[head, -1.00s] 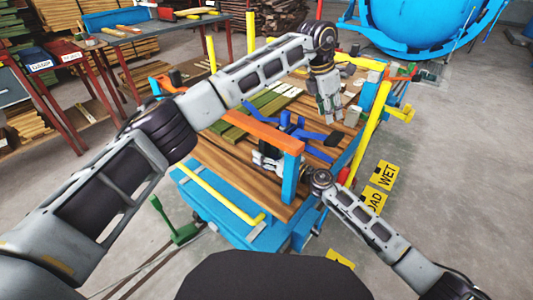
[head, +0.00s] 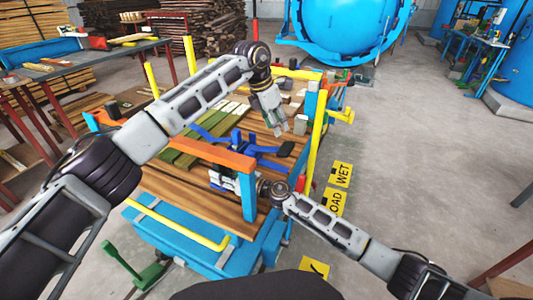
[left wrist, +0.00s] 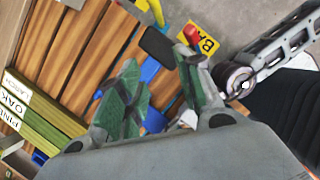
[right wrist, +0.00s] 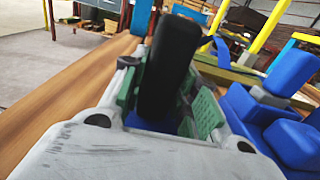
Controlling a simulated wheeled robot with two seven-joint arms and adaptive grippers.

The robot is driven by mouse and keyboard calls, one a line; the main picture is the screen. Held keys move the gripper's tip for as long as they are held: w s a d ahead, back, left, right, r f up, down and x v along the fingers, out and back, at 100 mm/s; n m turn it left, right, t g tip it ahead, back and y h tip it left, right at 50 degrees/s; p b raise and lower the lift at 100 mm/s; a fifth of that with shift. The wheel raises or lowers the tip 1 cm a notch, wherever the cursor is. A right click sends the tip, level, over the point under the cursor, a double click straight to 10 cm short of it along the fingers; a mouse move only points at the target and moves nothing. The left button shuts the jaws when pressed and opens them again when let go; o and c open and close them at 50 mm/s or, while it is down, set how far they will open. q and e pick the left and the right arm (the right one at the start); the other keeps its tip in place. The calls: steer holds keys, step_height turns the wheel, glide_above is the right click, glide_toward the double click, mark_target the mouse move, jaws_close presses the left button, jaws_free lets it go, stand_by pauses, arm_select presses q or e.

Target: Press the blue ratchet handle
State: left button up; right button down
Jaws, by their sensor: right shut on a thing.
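The blue ratchet (head: 262,149) lies across the planks on the cart, with blue straps and arms around it. My right gripper (head: 217,178) is low beside the orange-topped blue post. In the right wrist view, its green-padded fingers (right wrist: 160,95) are shut on a black grip (right wrist: 170,62) with blue at its lower end, apparently the ratchet handle. My left gripper (head: 282,122) hangs above the planks, beyond the ratchet. In the left wrist view its fingers (left wrist: 158,62) are apart with nothing between them; blue parts and planks show below.
The orange bar and blue post (head: 247,200) stand close to my right gripper. Yellow posts (head: 314,140) edge the cart. Green-tinted boards (head: 195,140) lie left of the ratchet. Floor signs (head: 340,175) lie right of the cart, where the floor is clear.

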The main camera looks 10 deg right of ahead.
arm_select(q)
steer(key=shift+r, duration=0.1)
steer(key=c, duration=0.4)
steer(key=shift+w+r, duration=0.1)
steer(key=shift+r, duration=0.5)
jaws_close()
steer(key=r+m, duration=0.1)
steer(key=m, duration=0.8)
steer(key=r+m, duration=0.2)
steer(key=m, duration=0.8)
steer(key=r+m+y, duration=0.1)
steer(key=m, duration=0.8)
steer(key=shift+w+d+r+m+t, duration=0.2)
steer(key=shift+m+t, duration=0.1)
steer(key=shift+t, duration=0.1)
